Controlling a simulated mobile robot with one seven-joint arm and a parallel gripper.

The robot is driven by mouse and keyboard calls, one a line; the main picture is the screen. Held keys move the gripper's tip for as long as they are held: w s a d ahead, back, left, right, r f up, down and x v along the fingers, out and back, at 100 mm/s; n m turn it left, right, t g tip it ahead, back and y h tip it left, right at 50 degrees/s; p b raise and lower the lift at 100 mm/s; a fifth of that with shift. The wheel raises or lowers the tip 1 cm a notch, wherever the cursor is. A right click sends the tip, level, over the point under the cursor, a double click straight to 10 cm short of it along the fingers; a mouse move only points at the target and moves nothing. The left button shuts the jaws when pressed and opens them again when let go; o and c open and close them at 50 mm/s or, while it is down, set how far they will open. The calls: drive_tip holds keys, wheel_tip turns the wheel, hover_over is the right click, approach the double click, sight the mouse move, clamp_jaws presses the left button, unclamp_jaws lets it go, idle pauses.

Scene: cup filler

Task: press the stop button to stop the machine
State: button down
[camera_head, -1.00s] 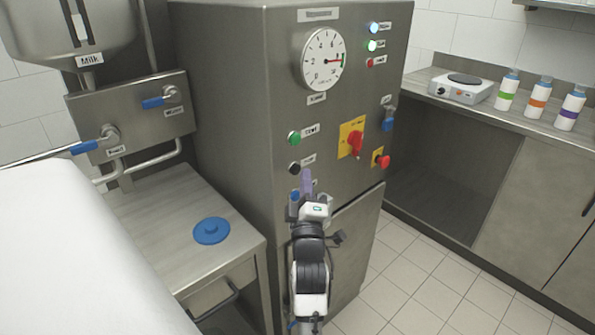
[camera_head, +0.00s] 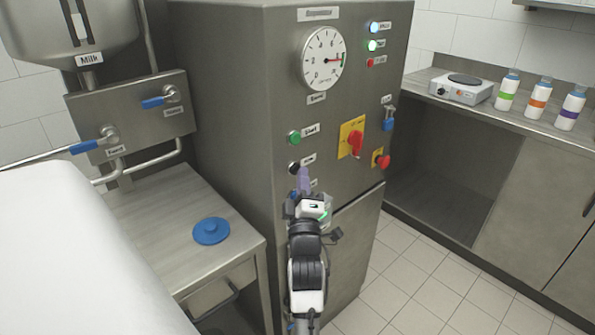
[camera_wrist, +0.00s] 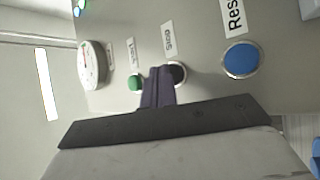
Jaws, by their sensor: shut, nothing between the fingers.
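The black stop button (camera_head: 294,167) is on the front of the steel machine, below the green start button (camera_head: 294,138). In the wrist view the black button (camera_wrist: 179,72) is partly hidden behind the purple fingertips, beside their right edge. My gripper (camera_head: 304,176) is shut and empty, its tips close to the stop button at its lower right in the head view. The shut fingers also show in the wrist view (camera_wrist: 157,75), between the green button (camera_wrist: 135,83) and the black one. I cannot tell whether the tips touch the panel or the button.
A blue reset button (camera_wrist: 242,59) lies right of the fingers in the wrist view. A red rotary switch on a yellow plate (camera_head: 345,125) and a red knob (camera_head: 383,161) sit to the right. A gauge (camera_head: 323,58) is above. A steel table (camera_head: 165,225) stands left.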

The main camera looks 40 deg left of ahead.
drive_tip(key=shift+a, duration=0.2)
idle(0.4)
drive_tip(key=shift+s+d, duration=0.1)
drive_tip(key=shift+d, duration=0.6)
drive_tip(key=d+p, duration=0.2)
drive_tip(key=d, duration=0.4)
drive_tip(key=shift+s, duration=0.2)
idle(0.7)
